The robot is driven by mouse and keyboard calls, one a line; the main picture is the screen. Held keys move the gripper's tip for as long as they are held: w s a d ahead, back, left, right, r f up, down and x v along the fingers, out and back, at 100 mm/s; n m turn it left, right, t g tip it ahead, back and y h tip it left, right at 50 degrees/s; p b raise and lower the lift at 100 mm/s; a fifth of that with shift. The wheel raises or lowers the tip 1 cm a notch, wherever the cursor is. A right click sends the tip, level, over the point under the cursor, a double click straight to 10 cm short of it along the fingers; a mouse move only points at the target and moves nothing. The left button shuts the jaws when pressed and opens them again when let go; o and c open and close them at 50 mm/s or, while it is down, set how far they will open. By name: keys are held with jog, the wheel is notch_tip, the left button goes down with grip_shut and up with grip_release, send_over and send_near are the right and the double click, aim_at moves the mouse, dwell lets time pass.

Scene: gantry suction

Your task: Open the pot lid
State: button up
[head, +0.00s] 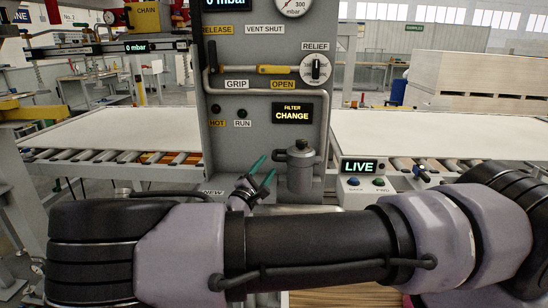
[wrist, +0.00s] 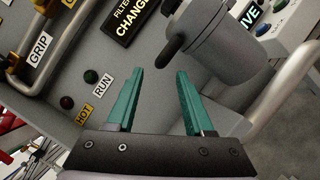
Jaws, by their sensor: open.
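The pot (head: 300,175) is a grey metal cylinder on the front of the grey panel. My gripper (head: 257,171) has green fingers, open and empty, to the left of the pot. In the wrist view my gripper (wrist: 167,98) has nothing between its fingertips, which are apart from the handle.
A LIVE button box (head: 366,184) stands right of the pot. Roller conveyors with white sheets (head: 110,135) lie to both sides.

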aim_at(274, 154)
jog(key=x, duration=0.6)
jog(key=shift+w+d, duration=0.1)
jog(key=shift+w, duration=0.15)
grip_shut()
dwell(1.2)
